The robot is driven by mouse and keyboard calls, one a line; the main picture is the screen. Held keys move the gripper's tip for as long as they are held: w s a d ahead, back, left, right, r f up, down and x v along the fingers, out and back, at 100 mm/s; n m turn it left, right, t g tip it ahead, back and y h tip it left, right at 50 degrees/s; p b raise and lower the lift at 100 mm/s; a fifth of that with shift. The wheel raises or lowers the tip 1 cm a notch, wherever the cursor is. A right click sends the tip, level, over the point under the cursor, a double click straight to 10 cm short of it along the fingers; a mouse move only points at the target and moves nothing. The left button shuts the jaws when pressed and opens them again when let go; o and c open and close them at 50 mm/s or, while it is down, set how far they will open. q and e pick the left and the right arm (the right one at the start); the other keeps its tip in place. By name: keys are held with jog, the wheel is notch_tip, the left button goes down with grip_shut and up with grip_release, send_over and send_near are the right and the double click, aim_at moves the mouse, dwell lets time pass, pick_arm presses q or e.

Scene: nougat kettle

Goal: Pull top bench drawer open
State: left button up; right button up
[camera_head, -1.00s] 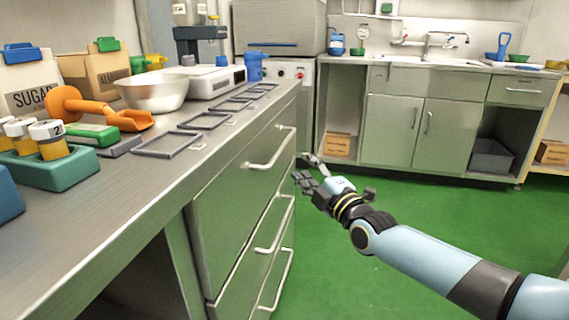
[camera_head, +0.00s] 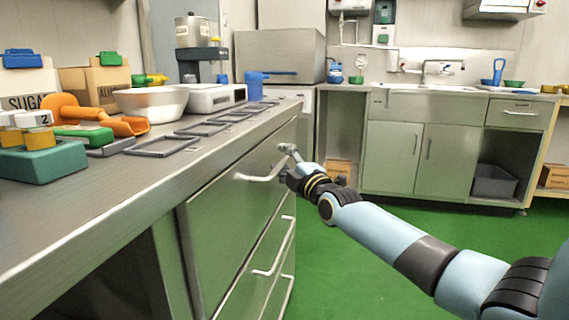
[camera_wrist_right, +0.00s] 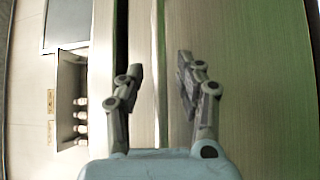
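The top bench drawer (camera_head: 225,200) is a flat grey-green front under the steel worktop and looks closed. Its bar handle (camera_head: 262,177) runs along the upper part of the front. My right gripper (camera_head: 287,162) is at the far end of this handle, close to the drawer front, and partly covers that end. In the right wrist view the gripper (camera_wrist_right: 158,82) has its two fingers apart, with a narrow pale strip (camera_wrist_right: 161,60) between them. I cannot tell whether the fingers touch the handle. My left gripper is not in view.
Lower drawers with handles (camera_head: 273,250) are below. The worktop (camera_head: 110,180) carries a white bowl (camera_head: 152,103), an orange scoop (camera_head: 90,117), a teal rack (camera_head: 42,162) and flat frames (camera_head: 162,146). Green floor (camera_head: 345,255) is clear to the right.

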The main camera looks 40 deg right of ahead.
grip_shut()
dwell(0.3)
jog(key=shift+s+d+r+p, duration=0.1)
jog(key=shift+s+d+p, duration=0.2)
jog(key=shift+s+p, duration=0.05)
pick_arm(q)
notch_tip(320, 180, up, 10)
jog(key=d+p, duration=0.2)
jog(key=p, duration=0.9)
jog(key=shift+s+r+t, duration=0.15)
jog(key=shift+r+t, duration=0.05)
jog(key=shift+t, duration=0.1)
pick_arm(e)
jog(key=s+d, duration=2)
jog(key=s, duration=0.4)
jog(key=shift+d, duration=0.2)
